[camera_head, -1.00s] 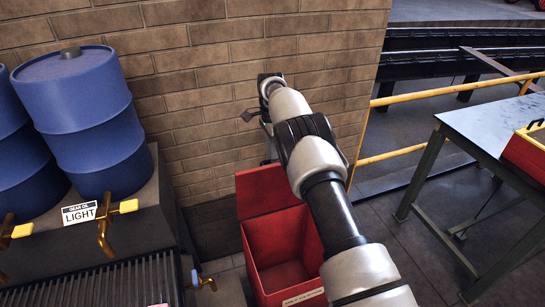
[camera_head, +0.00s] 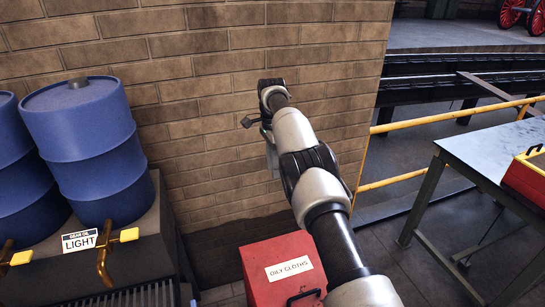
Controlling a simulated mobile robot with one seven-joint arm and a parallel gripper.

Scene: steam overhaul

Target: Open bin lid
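The red bin (camera_head: 256,289) stands on the floor at the bottom middle of the head view, in front of the brick wall. Its lid (camera_head: 262,252) is down and covers the opening, so the inside is hidden. The lid carries a white label reading "OILY CLOTHS" and a dark handle (camera_head: 304,296) at its front edge. My arm crosses the bin's right side and hides part of it. My gripper (camera_head: 259,130) is beyond and above the bin, near the wall and apart from the lid. Its fingers are mostly hidden, so its opening is unclear.
Blue drums (camera_head: 85,150) stand on a dark stand at left, with brass taps and a "LIGHT" sign (camera_head: 80,240). The brick wall (camera_head: 200,100) is close behind. A yellow rail (camera_head: 440,125) and a metal table (camera_head: 500,155) with a red box (camera_head: 528,172) are at right.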

